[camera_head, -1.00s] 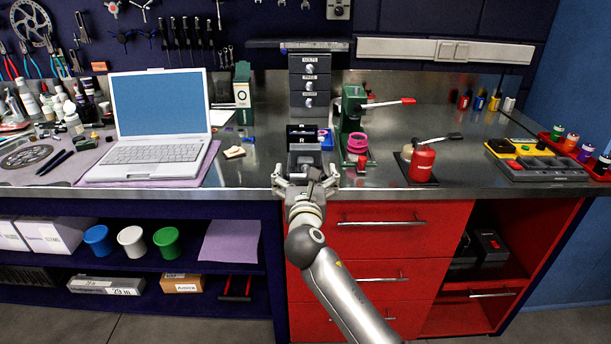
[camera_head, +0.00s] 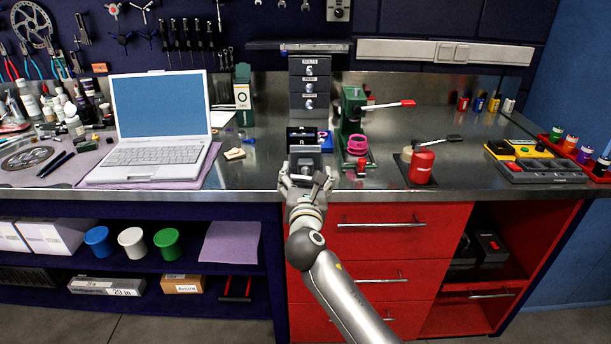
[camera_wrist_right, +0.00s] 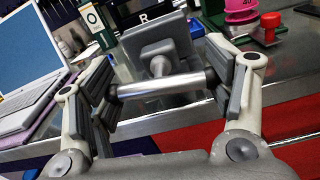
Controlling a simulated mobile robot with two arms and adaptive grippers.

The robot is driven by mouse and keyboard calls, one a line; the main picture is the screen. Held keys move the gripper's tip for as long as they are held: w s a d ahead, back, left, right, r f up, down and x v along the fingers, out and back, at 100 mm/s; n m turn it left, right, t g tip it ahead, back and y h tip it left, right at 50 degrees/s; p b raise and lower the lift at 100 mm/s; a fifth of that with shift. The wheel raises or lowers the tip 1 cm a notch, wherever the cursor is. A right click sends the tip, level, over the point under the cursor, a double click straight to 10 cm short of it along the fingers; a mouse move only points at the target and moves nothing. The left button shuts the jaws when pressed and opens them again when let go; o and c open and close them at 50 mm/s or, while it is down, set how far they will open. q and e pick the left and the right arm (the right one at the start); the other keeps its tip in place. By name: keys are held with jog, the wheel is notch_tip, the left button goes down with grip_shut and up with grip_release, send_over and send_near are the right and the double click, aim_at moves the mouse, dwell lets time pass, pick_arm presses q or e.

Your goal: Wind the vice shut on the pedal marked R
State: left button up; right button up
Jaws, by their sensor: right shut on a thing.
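The grey vice (camera_head: 306,162) stands at the bench's front edge. The dark pedal marked R (camera_head: 302,141) is at its top, just behind the front jaw. The R also shows in the right wrist view (camera_wrist_right: 145,18). Whether both jaws touch the pedal cannot be told. My right gripper (camera_head: 306,181) is in front of the vice. In the right wrist view, my right gripper (camera_wrist_right: 163,84) is shut on the vice's handle, a shiny round bar (camera_wrist_right: 152,87) running crosswise between the fingers. The screw behind the bar joins it to the vice body. My left gripper is out of view.
A green press (camera_head: 352,120) with a red-tipped lever stands right of the vice, with a red can (camera_head: 421,165) beyond. An open laptop (camera_head: 158,120) is at the left. Small grey drawers (camera_head: 310,85) stand behind. Red cabinet drawers (camera_head: 390,240) are below the bench edge.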

jog(key=m, duration=0.5)
jog(key=shift+f, duration=0.15)
jog(key=shift+m, duration=0.3)
dwell(0.3)
jog(key=o, duration=1)
jog(key=shift+o, duration=0.2)
jog(key=s, duration=1.2)
